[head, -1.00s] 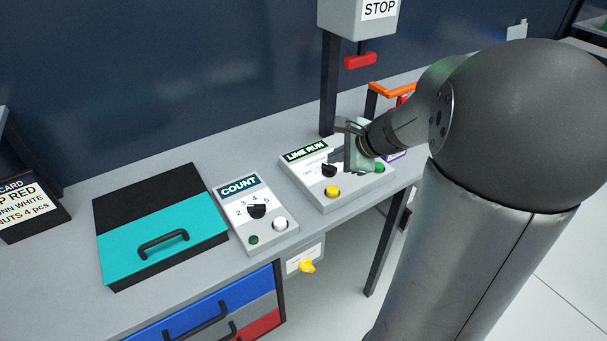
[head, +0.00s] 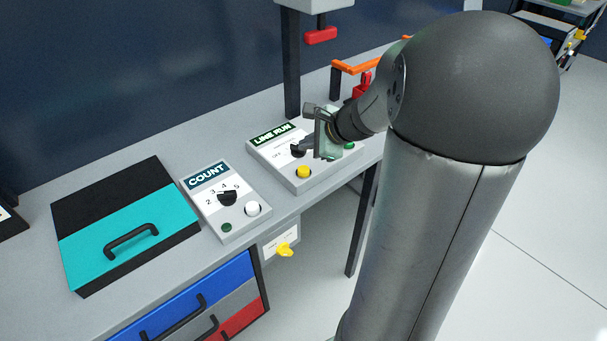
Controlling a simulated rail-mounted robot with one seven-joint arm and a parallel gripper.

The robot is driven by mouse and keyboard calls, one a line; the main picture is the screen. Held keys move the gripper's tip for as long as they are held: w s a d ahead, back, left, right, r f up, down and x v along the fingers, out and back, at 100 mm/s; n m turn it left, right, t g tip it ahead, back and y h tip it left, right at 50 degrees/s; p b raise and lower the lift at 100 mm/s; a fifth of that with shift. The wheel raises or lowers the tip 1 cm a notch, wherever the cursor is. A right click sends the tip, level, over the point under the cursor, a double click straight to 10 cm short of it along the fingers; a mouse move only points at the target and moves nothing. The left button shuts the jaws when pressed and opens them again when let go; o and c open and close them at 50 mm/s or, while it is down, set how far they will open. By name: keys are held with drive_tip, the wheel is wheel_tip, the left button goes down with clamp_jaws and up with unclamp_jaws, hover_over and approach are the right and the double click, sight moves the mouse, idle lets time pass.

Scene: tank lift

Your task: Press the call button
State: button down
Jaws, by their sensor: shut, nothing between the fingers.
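No button in view carries a readable "call" label. The LINE RUN panel (head: 263,153) on the bench has a black knob, a yellow button (head: 303,172) at its front and a green button (head: 349,146) at its right, partly hidden by my gripper. The COUNT panel (head: 216,214) to its left has a black dial, a white button (head: 252,209) and a small dark green light or button (head: 227,227). My gripper (head: 306,144) is shut and empty, over the LINE RUN panel near its black knob. Whether it touches the knob cannot be told.
A black and teal case (head: 85,250) with a handle lies on the left of the bench. A red-handled box (head: 320,35) hangs on a post behind. An orange bar (head: 362,66) stands behind my arm. Drawers (head: 195,300) and a yellow knob (head: 284,250) are below the bench edge.

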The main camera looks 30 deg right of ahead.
sight(307, 171)
drive_tip(key=shift+f+b, duration=1.65)
drive_tip(key=shift+f, duration=0.75)
drive_tip(key=shift+f+b, duration=0.4)
drive_tip(key=shift+b, duration=0.1)
drive_tip(key=shift+f+b, duration=0.5)
idle(0.5)
drive_tip(key=shift+r, duration=0.15)
drive_tip(key=shift+r+p, duration=0.75)
drive_tip(key=shift+r, duration=0.05)
wheel_tip(307, 171, up, 5)
drive_tip(key=p, duration=0.4)
